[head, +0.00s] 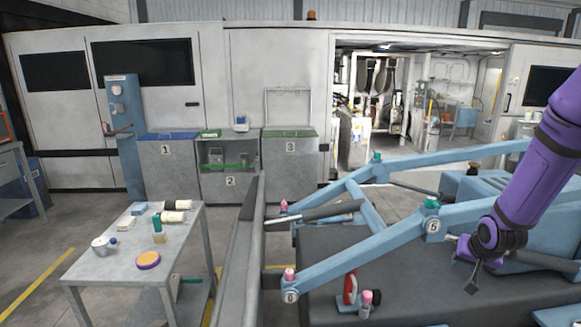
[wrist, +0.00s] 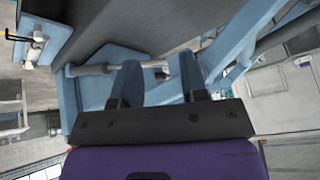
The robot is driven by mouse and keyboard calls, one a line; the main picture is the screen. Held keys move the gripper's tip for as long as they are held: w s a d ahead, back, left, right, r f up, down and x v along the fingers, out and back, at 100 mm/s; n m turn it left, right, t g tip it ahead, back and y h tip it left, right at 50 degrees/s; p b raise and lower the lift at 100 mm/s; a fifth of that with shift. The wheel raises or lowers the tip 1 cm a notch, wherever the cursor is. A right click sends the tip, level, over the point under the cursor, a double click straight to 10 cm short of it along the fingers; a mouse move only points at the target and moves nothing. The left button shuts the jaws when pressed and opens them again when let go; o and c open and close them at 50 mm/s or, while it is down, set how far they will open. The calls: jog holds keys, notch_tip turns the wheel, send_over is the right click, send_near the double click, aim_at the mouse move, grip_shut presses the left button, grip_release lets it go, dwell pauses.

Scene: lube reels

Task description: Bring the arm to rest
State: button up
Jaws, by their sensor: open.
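My purple arm (head: 535,170) reaches down from the upper right in the head view, bent at its wrist joint. My gripper (head: 465,264) hangs at its end, over the dark deck beside a light-blue beam. In the wrist view, the two fingers of my gripper (wrist: 157,74) stand apart with nothing between them. Behind them are blue framework and a grey rod (wrist: 88,70). I cannot tell how much space lies between the fingers and this framework.
Light-blue beams (head: 360,255) with pink and green caps run close to my gripper. A red bottle (head: 350,288) stands on the dark deck. A grey table (head: 120,262) with several small items stands at left. Numbered bins (head: 290,158) line the back wall.

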jog(key=s+a+r+n, duration=0.1)
jog(key=s+a+r, duration=0.3)
jog(key=r, duration=0.6)
jog(key=s+a+r+n, duration=0.1)
jog(key=s+a+r, duration=0.4)
jog(key=r, duration=0.4)
jog(key=s+a+r+n, duration=0.1)
jog(key=s+a+r, duration=0.1)
jog(key=s, duration=0.4)
jog(key=s+a+r+n, duration=0.1)
jog(key=s+a+r, duration=0.2)
jog(key=s, duration=0.3)
jog(key=s+a+r+n+y, duration=0.1)
jog(key=s+a+r, duration=0.2)
jog(key=s, duration=0.3)
jog(key=shift+s+r+g, duration=0.25)
jog(key=shift+r+g, duration=0.15)
jog(key=shift+r, duration=0.5)
